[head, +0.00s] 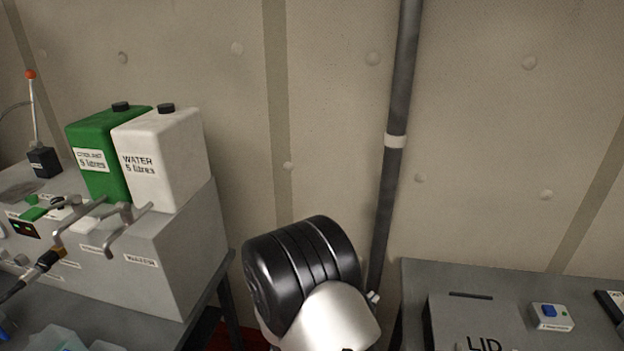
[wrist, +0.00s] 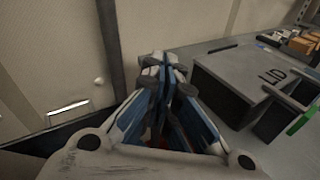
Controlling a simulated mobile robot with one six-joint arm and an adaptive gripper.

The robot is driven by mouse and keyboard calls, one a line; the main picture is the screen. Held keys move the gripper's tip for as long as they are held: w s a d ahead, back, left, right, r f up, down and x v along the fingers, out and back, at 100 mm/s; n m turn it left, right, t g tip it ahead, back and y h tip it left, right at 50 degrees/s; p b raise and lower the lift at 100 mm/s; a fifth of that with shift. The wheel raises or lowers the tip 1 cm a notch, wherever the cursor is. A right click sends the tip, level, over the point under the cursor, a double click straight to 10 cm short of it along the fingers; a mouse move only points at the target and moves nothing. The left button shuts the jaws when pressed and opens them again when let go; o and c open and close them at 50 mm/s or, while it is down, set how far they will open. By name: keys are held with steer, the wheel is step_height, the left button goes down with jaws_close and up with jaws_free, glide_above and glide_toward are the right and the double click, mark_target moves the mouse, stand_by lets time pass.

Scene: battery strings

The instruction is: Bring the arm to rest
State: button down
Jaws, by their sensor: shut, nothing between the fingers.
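My gripper (wrist: 165,85) shows in the wrist view, its blue and grey fingers drawn together with nothing between them. It hangs in free air, apart from the bench and the grey box marked LID on the right. In the head view my arm shows at the bottom middle as a black ribbed joint and a white link; the gripper itself is not visible there.
A grey bench (head: 420,275) on the right carries the LID box (head: 450,320) and a small blue-buttoned device (head: 550,317). On the left, a grey cabinet (head: 185,250) bears green (head: 110,140) and white canisters (head: 175,150). A dark pipe (head: 398,100) runs down the wall.

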steer(key=s+d+r+m+g+h, duration=0.3)
steer(key=s+d+r+m+g, duration=0.45)
steer(key=d+r+m, duration=0.2)
steer(key=s+d+r+m+g+y, duration=0.1)
steer(key=s+d+m+g+y, duration=0.15)
steer(key=s, duration=0.25)
steer(key=s+d+r+m+g+y, duration=0.1)
steer(key=s+r+m+g, duration=0.1)
steer(key=s+m, duration=0.3)
steer(key=s+a+r+m+t+y+b, duration=0.1)
steer(key=s+a+r+m+t+y, duration=0.3)
steer(key=s+a+m+y, duration=0.4)
steer(key=s+a+y, duration=0.1)
steer(key=a+y, duration=0.1)
steer(key=a, duration=0.1)
steer(key=shift+s+a+r+t, duration=0.15)
steer(key=shift+s+a+t, duration=0.1)
steer(key=shift+t, duration=0.05)
steer(key=shift+a+y, duration=0.1)
steer(key=shift+y, duration=0.15)
